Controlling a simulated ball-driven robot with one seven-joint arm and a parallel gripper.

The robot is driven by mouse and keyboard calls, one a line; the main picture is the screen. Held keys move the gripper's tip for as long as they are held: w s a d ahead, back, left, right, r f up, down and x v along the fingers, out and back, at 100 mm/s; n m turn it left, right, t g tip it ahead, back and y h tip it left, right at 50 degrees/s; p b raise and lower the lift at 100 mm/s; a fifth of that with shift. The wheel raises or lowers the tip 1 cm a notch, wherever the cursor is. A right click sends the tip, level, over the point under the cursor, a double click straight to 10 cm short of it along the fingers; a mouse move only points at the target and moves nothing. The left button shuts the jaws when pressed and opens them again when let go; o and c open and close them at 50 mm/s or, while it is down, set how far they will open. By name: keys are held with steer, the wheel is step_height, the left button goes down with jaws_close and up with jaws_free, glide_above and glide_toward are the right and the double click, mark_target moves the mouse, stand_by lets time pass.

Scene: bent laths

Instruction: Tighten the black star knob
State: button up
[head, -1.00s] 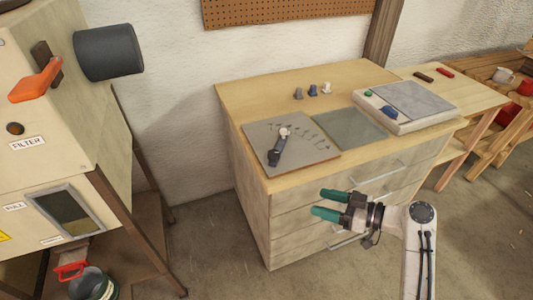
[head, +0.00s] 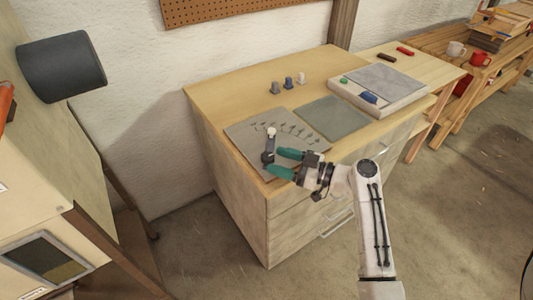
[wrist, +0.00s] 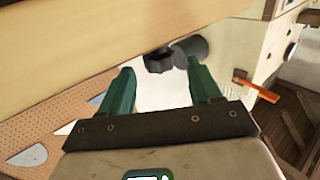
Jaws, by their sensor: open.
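In the head view a dark upright fixture with a pale round top (head: 271,132) stands on the grey board (head: 243,128) at the front left of the cabinet top. The black star knob appears to be the dark piece (head: 267,159) low on it, too small to make out its shape. In the wrist view a dark lobed knob (wrist: 158,61) shows just beyond and between the fingertips. My gripper (head: 275,162) has green fingers, open, pointing left at the fixture. In the wrist view my gripper (wrist: 160,68) is empty; I cannot tell whether it touches the knob.
A grey mat (head: 333,118) and a raised panel box (head: 382,104) lie to the right on the cabinet top. Several small knobs (head: 288,82) stand behind. A machine with a dark drum (head: 62,67) is at the left.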

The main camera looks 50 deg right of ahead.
mark_target(268, 155)
steer(key=shift+p+x, duration=0.4)
steer(key=shift+x, duration=1.75)
steer(key=c, duration=0.9)
